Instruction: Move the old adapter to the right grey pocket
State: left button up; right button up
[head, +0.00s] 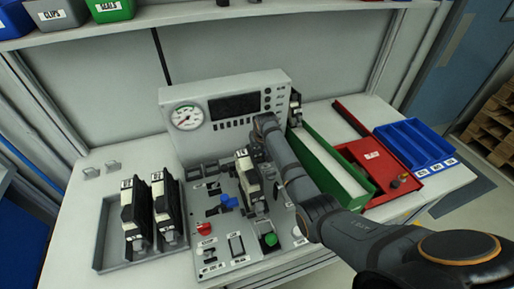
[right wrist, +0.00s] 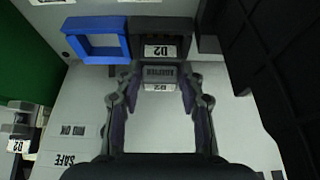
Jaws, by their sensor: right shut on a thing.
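My right gripper (right wrist: 160,78) is shut on a small grey block labelled ADAPTER and D2, the old adapter (right wrist: 160,72), in the right wrist view. The adapter is between the fingertips, close to a dark holder (right wrist: 162,30) also labelled D2. I cannot tell whether it touches the holder. In the head view my right arm reaches over the control panel, and the adapter cannot be made out there. Dark grey pocket-like blocks (head: 196,173) stand at the panel's back left; I cannot tell which is the right pocket. My left gripper is not in view.
A blue square frame (right wrist: 95,41) is beside the dark holder. A large black part (right wrist: 285,60) stands close on the right of the wrist view. A gauge box (head: 225,101) stands behind the panel, a green bin (head: 352,196) to its right, a grey tray (head: 110,262) to its left.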

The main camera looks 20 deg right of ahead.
jog(key=o, duration=1.2)
jog(key=shift+f, duration=0.1)
jog(key=shift+r, duration=0.3)
jog(key=v, duration=1.1)
jog(key=shift+s+r+b, duration=0.25)
jog(key=shift+r+b, duration=0.1)
jog(key=shift+b, duration=0.1)
